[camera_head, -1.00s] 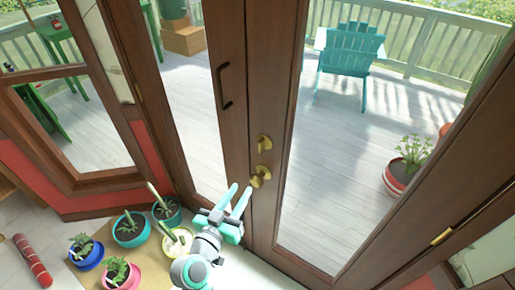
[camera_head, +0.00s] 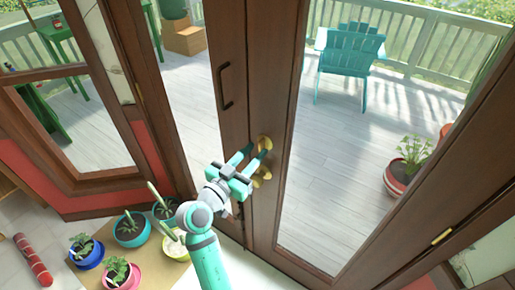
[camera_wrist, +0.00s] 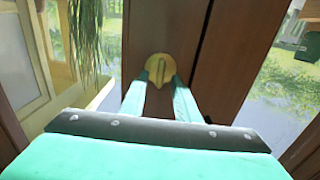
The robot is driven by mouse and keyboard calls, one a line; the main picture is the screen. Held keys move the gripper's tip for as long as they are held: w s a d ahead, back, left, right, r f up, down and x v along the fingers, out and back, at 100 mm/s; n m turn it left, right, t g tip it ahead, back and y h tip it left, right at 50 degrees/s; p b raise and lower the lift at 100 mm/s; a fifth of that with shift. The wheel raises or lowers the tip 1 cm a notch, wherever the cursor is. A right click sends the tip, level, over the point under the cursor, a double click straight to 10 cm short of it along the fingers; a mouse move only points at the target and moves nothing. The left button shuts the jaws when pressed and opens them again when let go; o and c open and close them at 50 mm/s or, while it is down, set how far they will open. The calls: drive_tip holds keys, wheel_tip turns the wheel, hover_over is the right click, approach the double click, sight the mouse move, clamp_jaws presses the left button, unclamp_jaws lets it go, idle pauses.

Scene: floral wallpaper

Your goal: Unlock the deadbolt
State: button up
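The brass deadbolt (camera_head: 265,143) is on the brown door, with a small upright thumb-turn on a round plate. It also shows at the centre of the wrist view (camera_wrist: 160,66). My gripper (camera_head: 254,154) is at the deadbolt, its teal fingers pointing toward the door. In the wrist view my gripper's fingertips (camera_wrist: 160,80) stand apart, one at each side of the thumb-turn. I see a gap between the turn and each finger, but cannot tell whether the tips touch the plate. The brass door knob (camera_head: 262,175) sits just below, partly hidden by my gripper.
A dark pull handle (camera_head: 225,86) is on the neighbouring door panel. Several potted plants, one in a blue pot (camera_head: 88,260), stand at lower left below my arm. A teal chair (camera_head: 350,55) and a potted plant (camera_head: 403,172) stand outside beyond the glass.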

sight(262, 146)
drive_tip(key=shift+x, duration=1.35)
drive_tip(key=shift+s, duration=0.1)
drive_tip(key=shift+c, duration=0.2)
clamp_jaws()
